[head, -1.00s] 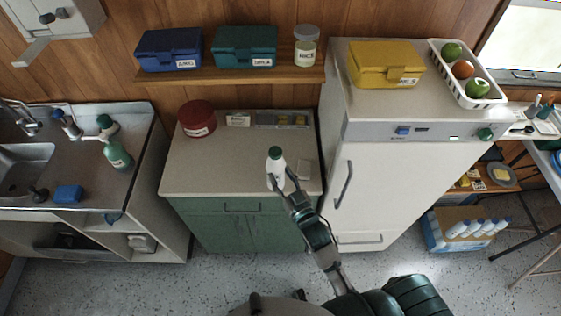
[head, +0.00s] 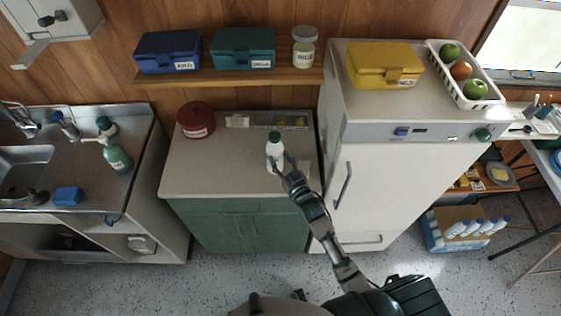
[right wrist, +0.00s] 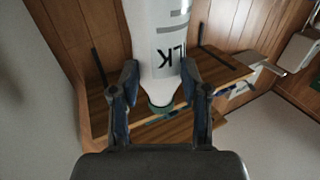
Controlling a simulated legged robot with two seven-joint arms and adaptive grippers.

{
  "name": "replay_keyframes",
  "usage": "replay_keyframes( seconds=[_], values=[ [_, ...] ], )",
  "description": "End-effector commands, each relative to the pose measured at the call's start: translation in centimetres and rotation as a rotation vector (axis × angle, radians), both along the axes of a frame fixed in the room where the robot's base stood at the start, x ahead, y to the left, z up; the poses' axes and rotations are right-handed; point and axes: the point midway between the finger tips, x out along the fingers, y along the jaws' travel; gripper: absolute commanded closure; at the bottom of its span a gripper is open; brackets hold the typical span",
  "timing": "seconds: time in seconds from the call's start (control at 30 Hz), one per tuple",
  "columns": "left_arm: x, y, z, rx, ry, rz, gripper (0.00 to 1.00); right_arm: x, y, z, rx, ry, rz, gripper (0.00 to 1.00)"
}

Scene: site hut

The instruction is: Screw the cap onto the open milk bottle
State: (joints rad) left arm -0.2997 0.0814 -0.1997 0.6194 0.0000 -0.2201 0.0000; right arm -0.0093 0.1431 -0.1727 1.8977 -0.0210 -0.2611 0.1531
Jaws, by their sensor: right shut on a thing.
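The white milk bottle (head: 274,151) with a dark green top (head: 273,136) stands upright in my right gripper (head: 281,168), over the counter by the fridge. In the right wrist view the bottle (right wrist: 160,42) sits between the two fingers, with part of its printed label showing and its green end (right wrist: 162,108) near the fingertips. My right gripper (right wrist: 160,82) is shut on the bottle. Whether its base touches the counter, and whether the green top is a separate cap, I cannot tell. My left gripper is not in view.
The counter (head: 205,170) holds a red tin (head: 196,120) and a grey tray (head: 279,119) at the back. The white fridge (head: 385,185) rises close on the right. Above is a shelf (head: 230,77) with boxes and a jar. The sink unit is at left.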

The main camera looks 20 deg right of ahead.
Motion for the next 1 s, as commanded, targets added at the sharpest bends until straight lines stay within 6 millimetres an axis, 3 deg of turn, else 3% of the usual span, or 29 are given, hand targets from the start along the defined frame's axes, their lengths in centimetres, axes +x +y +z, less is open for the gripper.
replay_keyframes(
  seconds=[0.47,0.5,0.57,1.0],
  values=[
    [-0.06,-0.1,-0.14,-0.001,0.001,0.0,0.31,0.0,0.04,-1.15,0.001,-0.004,0.0,1.0],
    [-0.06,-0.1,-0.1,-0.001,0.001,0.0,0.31,-0.01,0.03,-1.2,0.0,-0.002,0.0,0.44],
    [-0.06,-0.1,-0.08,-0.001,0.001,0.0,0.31,-0.01,0.03,-1.19,0.0,-0.001,0.0,0.29],
    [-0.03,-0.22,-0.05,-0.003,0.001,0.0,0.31,-0.7,-0.11,-1.09,0.0,-0.001,0.0,0.29]
  ],
)
